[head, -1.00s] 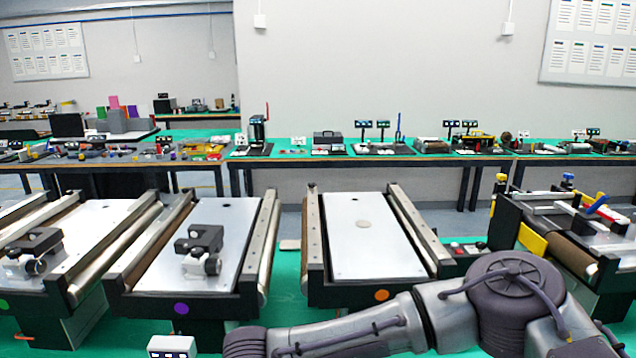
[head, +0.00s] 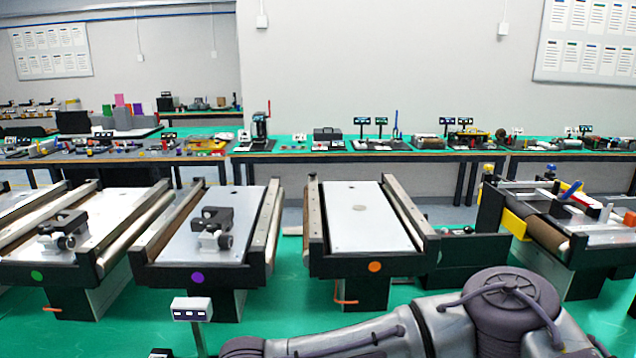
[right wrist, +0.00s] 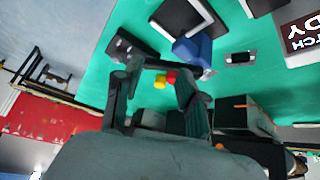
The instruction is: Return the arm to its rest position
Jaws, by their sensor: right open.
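My right arm (head: 440,325) lies bent across the bottom of the head view, in front of the conveyors. Its gripper is outside the head view. In the right wrist view my right gripper (right wrist: 158,75) is open, with its two dark fingers apart and nothing held between them. Small red and yellow things show beyond the fingers over a green surface; I cannot tell what they are. My left arm and left gripper are in neither view.
Several mini conveyors stand ahead, including one with a purple dot (head: 197,277) and one with an orange dot (head: 375,266). A small sign (head: 192,309) stands before them. A long bench runs behind.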

